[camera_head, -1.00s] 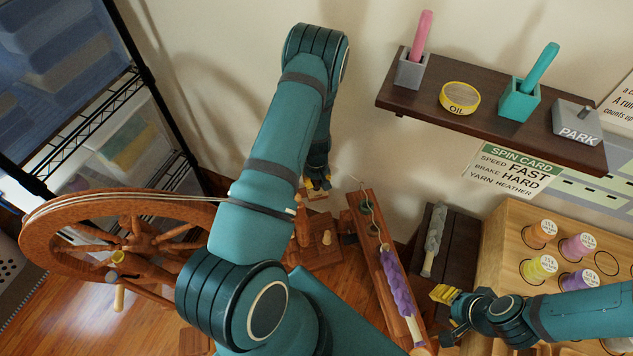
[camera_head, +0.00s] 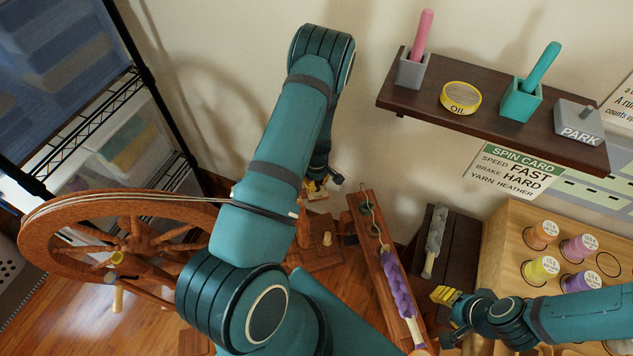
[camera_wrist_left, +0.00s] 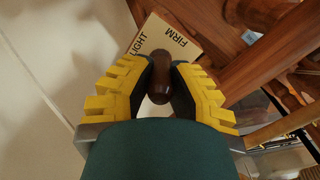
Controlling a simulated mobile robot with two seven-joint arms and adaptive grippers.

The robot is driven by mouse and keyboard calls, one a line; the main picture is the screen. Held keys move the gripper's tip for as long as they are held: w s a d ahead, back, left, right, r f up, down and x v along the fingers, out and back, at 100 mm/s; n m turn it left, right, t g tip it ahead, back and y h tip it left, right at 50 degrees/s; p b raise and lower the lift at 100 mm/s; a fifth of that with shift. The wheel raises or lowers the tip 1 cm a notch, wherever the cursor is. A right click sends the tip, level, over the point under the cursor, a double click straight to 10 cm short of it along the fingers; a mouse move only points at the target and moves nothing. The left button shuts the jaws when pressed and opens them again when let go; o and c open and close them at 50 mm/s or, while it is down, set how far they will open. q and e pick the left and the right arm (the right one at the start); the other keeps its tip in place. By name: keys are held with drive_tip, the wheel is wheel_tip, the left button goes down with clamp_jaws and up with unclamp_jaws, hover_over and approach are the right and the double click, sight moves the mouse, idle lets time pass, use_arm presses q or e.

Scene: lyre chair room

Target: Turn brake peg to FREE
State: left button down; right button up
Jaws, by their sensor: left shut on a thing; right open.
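My left gripper (camera_head: 316,188) is beside the spinning wheel's upright, behind my arm in the head view. In the left wrist view its yellow fingers (camera_wrist_left: 160,88) are closed around a dark brown rounded wooden peg (camera_wrist_left: 160,78). A pale plate (camera_wrist_left: 168,38) behind the peg reads LIGHT and FIRM; the word FREE is not visible. I cannot tell from the pictures whether this is the brake peg. A small light peg (camera_head: 326,239) stands on the wheel's wooden base. My right gripper (camera_head: 446,296) is open and empty, left of the spool rack.
The spinning wheel (camera_head: 60,212) stands at left. A slanted wooden bar carries purple yarn (camera_head: 396,285). The wall shelf (camera_head: 430,107) holds cups, an OIL tin and a PARK block (camera_head: 580,122). The spool rack (camera_head: 510,235) stands at right.

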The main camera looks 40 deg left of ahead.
use_arm(q)
drive_tip(key=shift+a, duration=0.15)
drive_tip(key=c, duration=0.9)
unclamp_jaws()
drive_tip(key=shift+o, duration=0.2)
drive_tip(key=shift+r, duration=0.1)
wheel_tip(320, 180, up, 12)
drive_tip(key=shift+f, duration=0.1)
